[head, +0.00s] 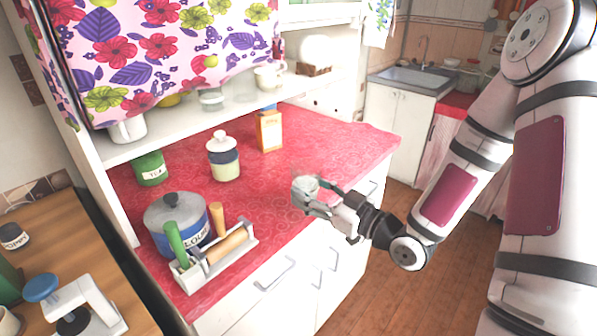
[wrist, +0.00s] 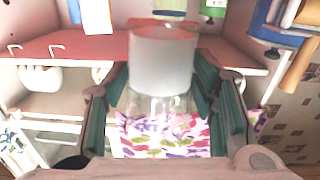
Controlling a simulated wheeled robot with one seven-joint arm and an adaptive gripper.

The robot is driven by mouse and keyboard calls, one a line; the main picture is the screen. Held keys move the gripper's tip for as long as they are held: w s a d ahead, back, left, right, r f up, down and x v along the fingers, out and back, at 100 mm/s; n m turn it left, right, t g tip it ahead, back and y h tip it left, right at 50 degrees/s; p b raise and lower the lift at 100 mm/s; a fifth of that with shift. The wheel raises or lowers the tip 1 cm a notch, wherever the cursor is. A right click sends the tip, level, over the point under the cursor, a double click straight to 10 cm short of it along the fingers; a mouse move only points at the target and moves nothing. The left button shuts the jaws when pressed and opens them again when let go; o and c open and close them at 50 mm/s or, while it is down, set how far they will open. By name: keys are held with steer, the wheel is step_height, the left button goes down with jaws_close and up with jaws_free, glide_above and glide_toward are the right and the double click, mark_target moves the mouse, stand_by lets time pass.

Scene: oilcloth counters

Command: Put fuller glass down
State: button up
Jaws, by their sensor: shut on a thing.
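My gripper (head: 312,194) is shut on a clear glass (head: 303,183) near the front edge of the red counter (head: 270,190). In the wrist view, whose picture is upside down, the glass (wrist: 160,62) sits between the two green-padded fingers (wrist: 163,95). A cloudy whitish fill shows in much of it, and the part nearest the fingers looks clear. I cannot tell whether its base touches the counter. Another glass (head: 212,99) stands on the shelf above, and a fainter one (head: 245,89) is beside it.
The counter around the glass is bare. A blue flour pot (head: 178,222) and a caddy (head: 214,262) with a rolling pin are at front left. A lidded jar (head: 223,158), green tea tin (head: 149,168) and orange carton (head: 269,131) stand behind. A flowered curtain (head: 170,50) hangs over the shelf.

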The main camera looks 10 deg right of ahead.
steer(key=shift+w+r, duration=0.1)
steer(key=shift+r, duration=0.1)
steer(key=w+d, duration=0.1)
steer(key=w, duration=0.4)
steer(key=w+f, duration=0.1)
steer(key=w, duration=0.4)
steer(key=w+d, duration=0.1)
steer(key=w, duration=0.4)
steer(key=shift+w+d+f, duration=0.2)
steer(key=shift+w+d, duration=0.1)
steer(key=shift+w+f, duration=0.1)
steer(key=shift+f, duration=1.65)
steer(key=shift+f, duration=0.15)
steer(key=o, duration=1.2)
steer(key=shift+f, duration=0.1)
steer(key=o, duration=0.3)
